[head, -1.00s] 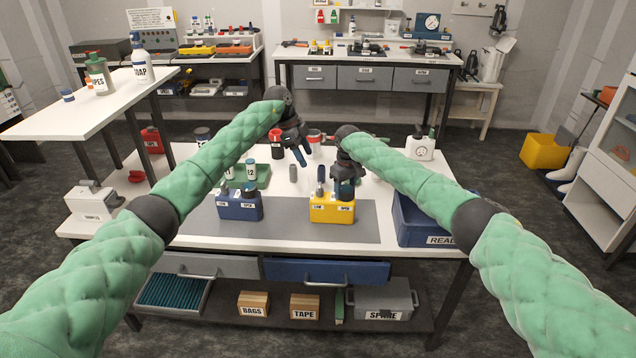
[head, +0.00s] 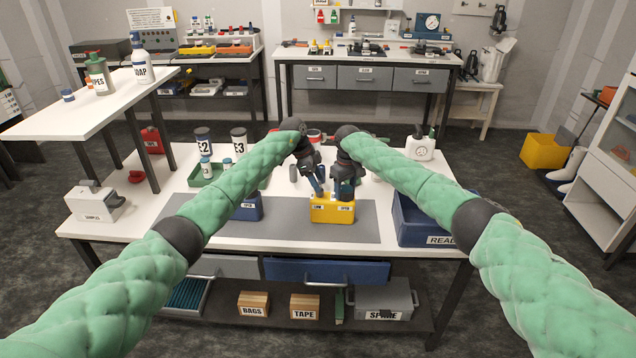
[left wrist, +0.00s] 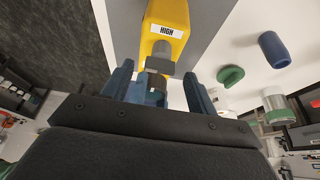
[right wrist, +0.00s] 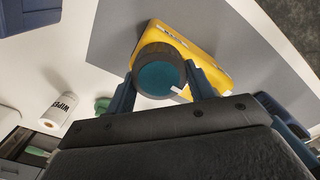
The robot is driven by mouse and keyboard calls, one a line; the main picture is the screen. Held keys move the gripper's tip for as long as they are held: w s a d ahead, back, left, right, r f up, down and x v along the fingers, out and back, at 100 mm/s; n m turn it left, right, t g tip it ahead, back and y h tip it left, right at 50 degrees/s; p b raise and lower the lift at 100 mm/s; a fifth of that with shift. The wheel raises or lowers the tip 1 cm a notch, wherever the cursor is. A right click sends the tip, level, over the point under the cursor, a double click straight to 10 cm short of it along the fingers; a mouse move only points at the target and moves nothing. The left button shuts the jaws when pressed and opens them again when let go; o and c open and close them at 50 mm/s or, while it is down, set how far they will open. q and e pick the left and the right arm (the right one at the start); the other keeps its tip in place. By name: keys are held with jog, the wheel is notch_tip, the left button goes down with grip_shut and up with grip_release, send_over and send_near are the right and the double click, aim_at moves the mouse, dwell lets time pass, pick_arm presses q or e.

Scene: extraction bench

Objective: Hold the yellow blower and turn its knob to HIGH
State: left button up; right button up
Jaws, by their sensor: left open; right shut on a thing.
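The yellow blower (head: 332,212) stands upright on the grey mat (head: 285,228), with small white labels on its front. My right gripper (head: 345,188) is shut on the dark round part with a teal end (right wrist: 158,76) on top of the blower. My left gripper (head: 318,190) is open, just above the blower's left side. In the left wrist view, a grey knob (left wrist: 160,62) lies ahead between its spread fingers, close to a HIGH label (left wrist: 167,30) on the yellow body. I cannot tell whether the fingers touch the knob, or which setting it points to.
A similar blue unit (head: 248,209) stands left of the blower, partly behind my left arm. A blue bin (head: 422,235) is at the right edge. A green tray (head: 198,180) with bottles lies back left. The mat's front is clear.

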pick_arm(q)
jog(key=shift+d+f, duration=0.25)
jog(key=shift+f, duration=0.35)
jog(key=shift+c, duration=0.5)
jog(key=c, duration=0.9)
jog(key=shift+m, duration=0.3)
jog(key=m+g, duration=0.1)
jog(key=m, duration=0.3)
jog(key=shift+w+d+g+y, duration=0.1)
jog(key=shift+w+g+y, duration=0.05)
jog(key=shift+g+y, duration=0.2)
jog(key=m+g, duration=0.1)
jog(key=m, duration=0.1)
jog(key=m+g+y, duration=0.1)
jog(key=m, duration=0.2)
jog(key=shift+w+m, duration=0.1)
jog(key=shift+m, duration=0.2)
